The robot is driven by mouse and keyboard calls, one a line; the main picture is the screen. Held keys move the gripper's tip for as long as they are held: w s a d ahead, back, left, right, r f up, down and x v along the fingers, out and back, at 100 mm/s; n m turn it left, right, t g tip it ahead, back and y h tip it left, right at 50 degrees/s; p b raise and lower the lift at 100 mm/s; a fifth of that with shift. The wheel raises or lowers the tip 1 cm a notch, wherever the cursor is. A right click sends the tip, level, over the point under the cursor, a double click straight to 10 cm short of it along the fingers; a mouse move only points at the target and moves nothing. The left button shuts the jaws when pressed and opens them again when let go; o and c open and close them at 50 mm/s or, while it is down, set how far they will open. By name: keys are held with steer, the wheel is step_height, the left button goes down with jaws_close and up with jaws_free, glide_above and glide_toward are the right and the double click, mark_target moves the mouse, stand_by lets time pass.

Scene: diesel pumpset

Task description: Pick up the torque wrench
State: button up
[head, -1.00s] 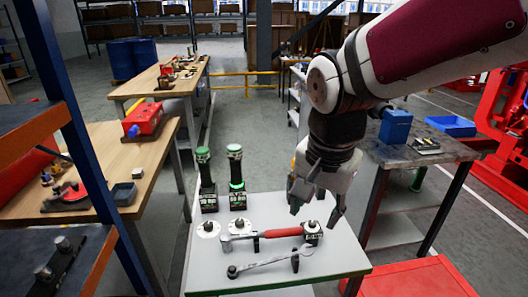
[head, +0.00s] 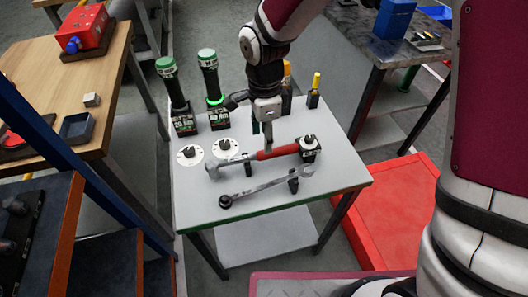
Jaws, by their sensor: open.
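A long tool with a red handle (head: 279,153) and a grey shaft lies across the white table (head: 340,182), its grey head at the left. A chrome wrench (head: 263,187) with a round dark head lies in front of it on small black supports. Two upright black tools with green caps, a left one (head: 175,88) and a right one (head: 209,80), stand in labelled holders behind. I cannot tell for sure which is the torque wrench. My gripper (head: 267,144) points down, open, at the red-handled tool near where shaft meets handle. Whether the fingers straddle it or touch it is unclear.
White discs with dark knobs, left (head: 190,154) and right (head: 225,147), lie behind the red-handled tool. A black block (head: 309,152) sits at its right end. Yellow-topped tools (head: 314,92) stand at the back right. A red platform (head: 392,205) stands right of the table.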

mark_target(263, 153)
steer(key=shift+w+a+f, duration=0.1)
steer(key=shift+w+f, duration=0.1)
steer(key=shift+f, duration=1.8)
steer(key=shift+w+a+f, duration=0.1)
steer(key=shift+w+f, duration=0.05)
steer(key=shift+f, duration=1.8)
steer(key=shift+c, duration=0.6)
jaws_close()
